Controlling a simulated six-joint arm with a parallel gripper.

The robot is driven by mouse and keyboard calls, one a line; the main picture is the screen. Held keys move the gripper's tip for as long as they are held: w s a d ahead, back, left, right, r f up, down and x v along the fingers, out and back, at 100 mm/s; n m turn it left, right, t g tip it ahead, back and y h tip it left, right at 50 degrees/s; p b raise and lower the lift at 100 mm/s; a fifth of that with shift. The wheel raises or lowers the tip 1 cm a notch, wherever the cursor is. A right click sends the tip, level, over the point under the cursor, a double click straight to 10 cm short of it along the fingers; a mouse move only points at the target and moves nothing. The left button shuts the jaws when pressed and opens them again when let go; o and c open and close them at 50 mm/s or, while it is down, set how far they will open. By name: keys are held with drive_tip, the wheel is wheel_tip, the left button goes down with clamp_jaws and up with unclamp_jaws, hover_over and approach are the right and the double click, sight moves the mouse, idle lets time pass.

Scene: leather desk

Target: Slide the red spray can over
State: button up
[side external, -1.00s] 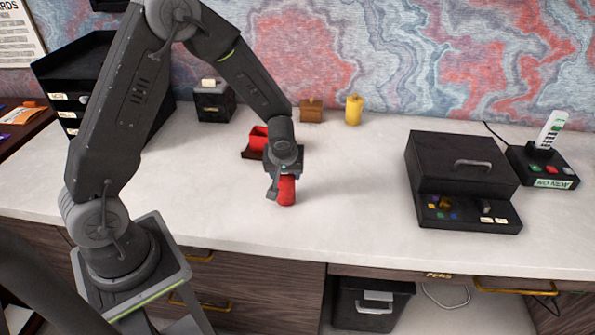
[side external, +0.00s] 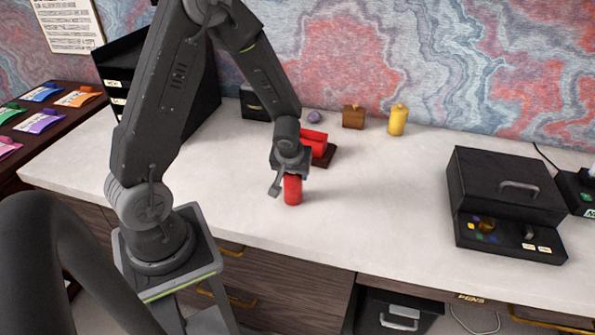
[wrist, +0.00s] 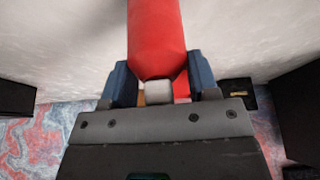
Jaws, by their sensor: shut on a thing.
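The red spray can (side external: 293,190) stands upright on the white desktop (side external: 400,190), near its front edge. My gripper (side external: 290,172) is above it, pointing down and shut on its upper part. In the wrist view, the can (wrist: 156,32) lies between the two blue fingers of my gripper (wrist: 158,72), with its grey-white top end towards the palm. The can's top is hidden by the gripper in the side view, and whether its base touches the desk is hard to tell.
A red block on a dark base (side external: 314,143) sits behind and right of the can. A small wooden box (side external: 353,117) and a yellow canister (side external: 397,120) stand at the back. A black box (side external: 505,200) stands right. The desk between is clear.

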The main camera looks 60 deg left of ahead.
drive_tip(key=o, duration=1.1)
drive_tip(key=v, duration=1.4)
drive_tip(key=shift+a, duration=0.1)
drive_tip(key=s+d+r+m+t+h, duration=0.1)
drive_tip(key=s+d+r+m, duration=0.2)
drive_tip(key=d+r, duration=0.1)
drive_tip(key=s+d+r+m+h, duration=0.1)
drive_tip(key=s+d+r+m, duration=0.2)
drive_tip(key=s+d+r, duration=0.1)
drive_tip(key=s+d+r+m+t+h, duration=0.1)
drive_tip(key=s+d+r+m, duration=0.3)
drive_tip(key=shift+s+t+h, duration=0.1)
drive_tip(key=shift+t+h, duration=0.2)
